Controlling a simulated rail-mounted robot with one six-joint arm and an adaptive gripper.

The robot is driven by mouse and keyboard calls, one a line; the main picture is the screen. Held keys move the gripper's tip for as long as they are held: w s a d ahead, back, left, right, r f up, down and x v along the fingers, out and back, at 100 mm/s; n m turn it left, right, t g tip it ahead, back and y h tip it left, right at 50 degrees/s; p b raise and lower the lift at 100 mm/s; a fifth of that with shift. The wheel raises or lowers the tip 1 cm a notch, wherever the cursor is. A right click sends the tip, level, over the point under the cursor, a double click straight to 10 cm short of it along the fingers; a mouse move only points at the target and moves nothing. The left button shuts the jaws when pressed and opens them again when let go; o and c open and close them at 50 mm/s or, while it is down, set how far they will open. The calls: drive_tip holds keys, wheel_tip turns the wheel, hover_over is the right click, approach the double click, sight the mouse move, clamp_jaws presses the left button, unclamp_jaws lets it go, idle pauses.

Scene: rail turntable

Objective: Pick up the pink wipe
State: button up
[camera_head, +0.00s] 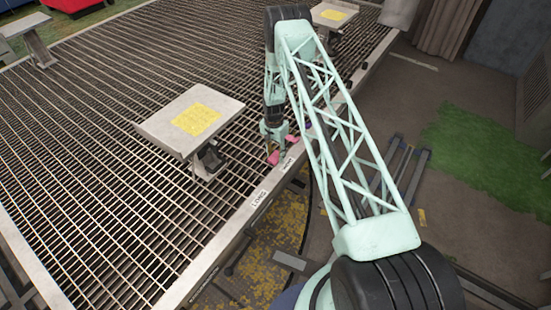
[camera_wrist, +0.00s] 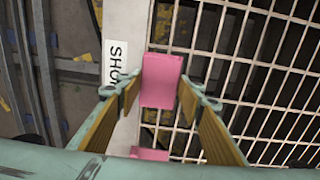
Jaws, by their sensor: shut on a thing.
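The pink wipe (camera_wrist: 161,80) shows in the wrist view as a flat pink piece between my gripper's fingers (camera_wrist: 160,97). A second pink patch (camera_wrist: 150,153) shows lower, nearer my gripper's body; I cannot tell whether it is part of the same wipe. In the head view, pink shows on both sides of my gripper (camera_head: 279,148), at its left finger (camera_head: 273,157) and to its right (camera_head: 292,139). My gripper is shut on the wipe, pointing down at the grating's edge beam. Whether the wipe touches the beam cannot be told.
The metal grating (camera_head: 85,120) spreads left of my gripper. A raised plate with a yellow pad (camera_head: 196,119) stands close to its left. The pale edge beam (camera_head: 228,238) carries labels, one beside my gripper (camera_wrist: 115,62). Bars and floor lie to the right.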

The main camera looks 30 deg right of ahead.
sight(276, 157)
drive_tip(key=shift+r, duration=0.1)
drive_tip(key=shift+r+p, duration=0.35)
drive_tip(key=shift+r, duration=0.7)
drive_tip(key=shift+s+r+p, duration=0.15)
drive_tip(key=shift+r+p, duration=0.15)
drive_tip(key=shift+r, duration=0.45)
drive_tip(key=s+a, duration=0.1)
drive_tip(key=s, duration=0.3)
drive_tip(key=s+a+p, duration=0.1)
drive_tip(key=s, duration=0.3)
drive_tip(key=s+a+r, duration=0.1)
drive_tip(key=s, duration=0.3)
drive_tip(key=shift+s+p, duration=0.2)
drive_tip(key=shift+p, duration=0.2)
drive_tip(key=shift+s+a+r+b, duration=0.15)
drive_tip(key=shift+s+b, duration=0.25)
drive_tip(key=shift+s, duration=0.3)
drive_tip(key=shift+s+a+f+b, duration=0.1)
drive_tip(key=shift+s+b, duration=0.3)
drive_tip(key=shift+s, duration=0.25)
drive_tip(key=shift+s, duration=0.1)
drive_tip(key=shift+r, duration=0.15)
drive_tip(key=shift+c, duration=0.2)
